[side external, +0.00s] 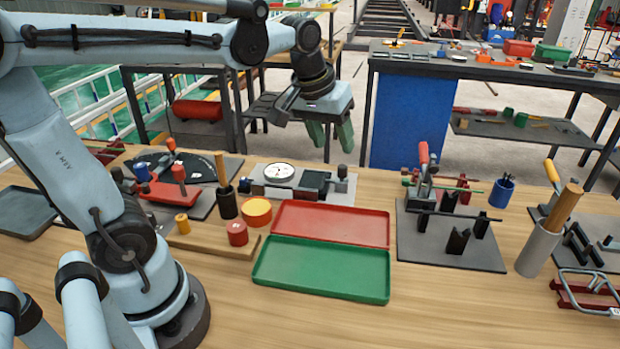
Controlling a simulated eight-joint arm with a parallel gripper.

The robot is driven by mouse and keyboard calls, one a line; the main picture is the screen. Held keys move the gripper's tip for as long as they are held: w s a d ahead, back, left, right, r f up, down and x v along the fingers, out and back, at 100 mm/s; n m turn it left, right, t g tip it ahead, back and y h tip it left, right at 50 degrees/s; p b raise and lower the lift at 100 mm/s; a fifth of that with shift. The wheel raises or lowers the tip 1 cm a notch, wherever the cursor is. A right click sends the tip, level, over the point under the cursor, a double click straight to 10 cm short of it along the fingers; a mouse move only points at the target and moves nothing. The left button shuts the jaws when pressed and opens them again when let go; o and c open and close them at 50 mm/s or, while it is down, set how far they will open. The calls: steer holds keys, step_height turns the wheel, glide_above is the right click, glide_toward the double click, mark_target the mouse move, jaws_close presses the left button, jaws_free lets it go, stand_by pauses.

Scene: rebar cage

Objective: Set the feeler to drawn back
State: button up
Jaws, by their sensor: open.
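A gauge with a round white dial (279,172) lies on a grey plate (312,199) at the back middle of the bench. Dark blocks and a small upright knob (342,172) sit to the right of the dial. The feeler is too small to tell apart from these parts. My gripper (331,142) hangs above and behind the gauge plate, to the right of the dial in the picture. Its green fingers point down, apart and empty. They touch nothing that I can see.
A red tray (332,209) and a green tray (321,282) lie empty in front of the gauge. A wooden board with red and yellow cylinders (237,233) is at left. A clamp fixture (450,240) stands at right, near a grey cup (538,250).

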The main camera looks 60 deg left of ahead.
steer(key=w+a+n+g, duration=0.2)
steer(key=w+a+n, duration=0.1)
steer(key=w+a, duration=0.15)
steer(key=n+g, duration=0.2)
steer(key=n, duration=0.2)
glide_toward(343, 166)
steer(key=f, duration=0.9)
steer(key=shift+w+a+f, duration=0.1)
steer(key=shift+a+f, duration=0.15)
steer(key=shift+f, duration=0.1)
steer(key=shift+c, duration=0.4)
jaws_close()
